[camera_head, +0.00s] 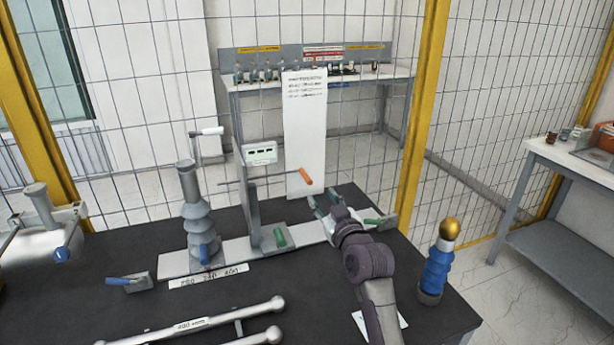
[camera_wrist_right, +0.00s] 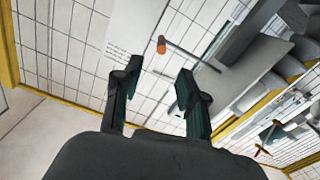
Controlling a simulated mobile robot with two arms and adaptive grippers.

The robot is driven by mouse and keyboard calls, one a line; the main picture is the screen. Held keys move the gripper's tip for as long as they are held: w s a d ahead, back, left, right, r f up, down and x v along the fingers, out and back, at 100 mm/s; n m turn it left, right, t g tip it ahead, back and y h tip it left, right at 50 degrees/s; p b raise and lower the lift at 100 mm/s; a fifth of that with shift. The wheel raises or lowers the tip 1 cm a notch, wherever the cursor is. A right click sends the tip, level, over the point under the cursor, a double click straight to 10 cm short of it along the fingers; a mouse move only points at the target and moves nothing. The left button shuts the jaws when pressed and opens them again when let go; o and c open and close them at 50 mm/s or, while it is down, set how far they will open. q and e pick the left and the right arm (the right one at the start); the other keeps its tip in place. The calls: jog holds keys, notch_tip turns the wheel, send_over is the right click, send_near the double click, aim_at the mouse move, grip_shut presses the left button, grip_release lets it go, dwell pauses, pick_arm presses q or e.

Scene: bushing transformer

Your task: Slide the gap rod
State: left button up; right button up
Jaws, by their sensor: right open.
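The gap rod is a thin grey rod with an orange handle (camera_head: 305,177). It runs roughly level through an upright grey stand (camera_head: 253,205) on a pale base strip. In the right wrist view the orange handle (camera_wrist_right: 161,46) shows ahead, near the line between my fingertips. My right gripper (camera_head: 322,199) is open and empty, just below and right of the handle. It also shows in the right wrist view (camera_wrist_right: 158,75), with both fingers apart and not touching the handle. My left gripper is not in view.
A ribbed grey insulator (camera_head: 197,215) stands left of the stand. A blue bushing with a gold ball (camera_head: 437,262) stands at the right of the dark table. Two pale bars (camera_head: 190,323) lie in front. Wire fencing is behind.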

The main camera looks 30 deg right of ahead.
aim_at(310, 183)
jog(key=x, duration=0.4)
jog(key=shift+w+p, duration=0.3)
jog(key=shift+p, duration=0.05)
jog(key=p+x, duration=0.1)
jog(key=x, duration=0.4)
jog(key=shift+w+d+f, duration=0.1)
jog(key=shift+w, duration=0.45)
jog(key=shift+w+d+f, duration=0.1)
jog(key=shift+w, duration=0.15)
jog(key=c, duration=0.7)
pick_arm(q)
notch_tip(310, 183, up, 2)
pick_arm(e)
grip_shut()
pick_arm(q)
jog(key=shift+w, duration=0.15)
